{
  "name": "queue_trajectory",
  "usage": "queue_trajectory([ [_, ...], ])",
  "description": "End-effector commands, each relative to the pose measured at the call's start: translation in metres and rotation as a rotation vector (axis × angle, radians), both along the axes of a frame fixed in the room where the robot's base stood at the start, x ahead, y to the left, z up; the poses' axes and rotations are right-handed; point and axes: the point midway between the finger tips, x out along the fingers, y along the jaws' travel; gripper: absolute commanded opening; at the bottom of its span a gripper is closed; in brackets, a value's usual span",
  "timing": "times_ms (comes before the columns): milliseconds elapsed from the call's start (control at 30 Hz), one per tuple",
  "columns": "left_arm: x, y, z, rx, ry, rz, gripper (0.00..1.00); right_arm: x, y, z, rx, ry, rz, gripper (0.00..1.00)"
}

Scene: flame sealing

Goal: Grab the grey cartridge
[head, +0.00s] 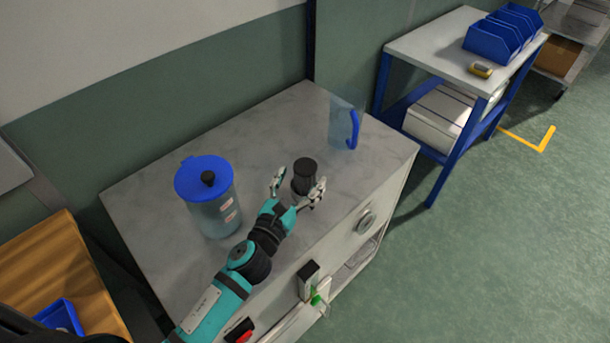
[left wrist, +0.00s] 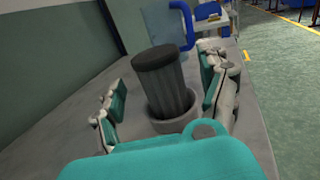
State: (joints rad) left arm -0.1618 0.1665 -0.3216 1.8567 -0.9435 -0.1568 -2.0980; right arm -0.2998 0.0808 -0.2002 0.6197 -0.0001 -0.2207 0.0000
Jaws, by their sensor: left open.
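The grey cartridge (head: 304,174) is a dark, ribbed cylinder standing upright on the grey cabinet top. In the left wrist view the cartridge (left wrist: 164,84) has a wider dark cap and a lighter round base. My left gripper (head: 298,190) is open at the cartridge, with one finger on each side. In the left wrist view, the left gripper (left wrist: 167,105) shows gaps between both fingers and the cartridge. My right gripper is not in view.
A clear jar with a blue lid (head: 204,179) stands left of the cartridge. A clear pitcher with a blue handle (head: 343,124) stands behind it, to the right. The grey cabinet top (head: 150,190) is otherwise mostly clear. A blue-framed cart (head: 430,42) stands at the back right.

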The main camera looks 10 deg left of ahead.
Motion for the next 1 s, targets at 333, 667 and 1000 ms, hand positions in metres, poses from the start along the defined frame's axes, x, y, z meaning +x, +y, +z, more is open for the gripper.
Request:
queue_trajectory([
  [333, 0.029, -0.006, 0.001, 0.001, 0.000, 0.000, 0.77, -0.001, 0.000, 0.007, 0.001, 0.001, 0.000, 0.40],
  [667, 0.029, -0.006, 0.001, 0.001, 0.000, -0.001, 0.52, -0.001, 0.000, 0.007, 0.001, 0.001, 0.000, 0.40],
  [1000, 0.029, -0.006, 0.001, 0.001, 0.000, -0.001, 0.13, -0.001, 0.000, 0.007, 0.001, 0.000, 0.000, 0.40],
])
